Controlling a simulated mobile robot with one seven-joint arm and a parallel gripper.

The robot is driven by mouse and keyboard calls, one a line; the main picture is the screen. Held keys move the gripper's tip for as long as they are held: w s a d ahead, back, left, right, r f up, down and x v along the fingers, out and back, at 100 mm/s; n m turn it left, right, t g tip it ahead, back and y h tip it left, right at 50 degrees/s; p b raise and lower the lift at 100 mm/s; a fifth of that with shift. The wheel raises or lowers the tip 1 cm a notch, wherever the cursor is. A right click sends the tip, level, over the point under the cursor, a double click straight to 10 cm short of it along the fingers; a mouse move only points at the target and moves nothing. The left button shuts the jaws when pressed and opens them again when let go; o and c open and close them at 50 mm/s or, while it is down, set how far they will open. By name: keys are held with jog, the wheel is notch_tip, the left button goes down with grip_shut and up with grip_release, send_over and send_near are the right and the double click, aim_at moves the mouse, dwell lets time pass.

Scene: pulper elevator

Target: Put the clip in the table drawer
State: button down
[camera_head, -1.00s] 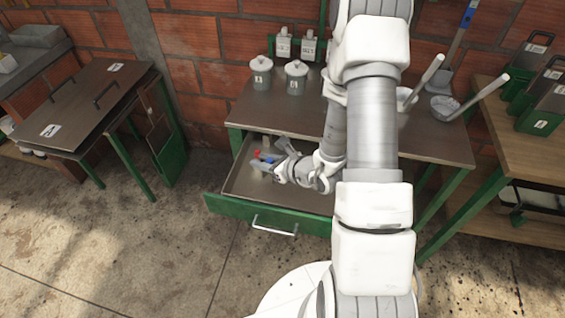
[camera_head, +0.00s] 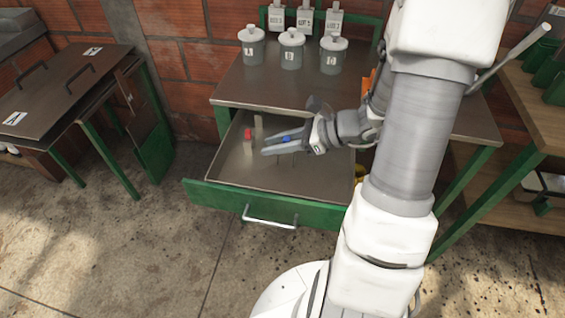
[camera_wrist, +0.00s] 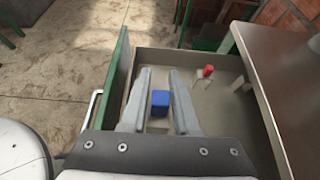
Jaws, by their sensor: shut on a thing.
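The table drawer (camera_head: 215,187) is pulled open under the metal table (camera_head: 240,88). My gripper (camera_head: 268,144) is over the open drawer, with its fingers pointing left. It is shut on a small blue piece (camera_head: 286,139), which I take to be the clip. In the wrist view, the blue piece (camera_wrist: 160,101) sits between the two fingers (camera_wrist: 160,75), with the drawer floor (camera_wrist: 222,105) beyond. The fingers hide part of it, and I cannot tell whether it touches the floor.
A red-topped piece (camera_head: 248,134) and a pale upright piece (camera_head: 259,128) stand in the drawer's far left part. Several lidded jars (camera_head: 291,53) stand on the table. The drawer's front right floor is bare. A brown-topped table (camera_head: 55,85) stands at left.

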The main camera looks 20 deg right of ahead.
jog(key=b+x, duration=0.2)
jog(key=x, duration=0.4)
jog(key=b+x, duration=0.2)
jog(key=x, duration=0.5)
jog(key=shift+w+d+f, duration=0.1)
jog(key=shift+f, duration=0.3)
jog(key=shift+f+b, duration=0.85)
jog(key=shift+f, duration=1.15)
jog(key=shift+f, duration=0.25)
jog(key=c, duration=0.7)
grip_release()
jog(key=shift+r, duration=0.1)
jog(key=shift+o, duration=0.2)
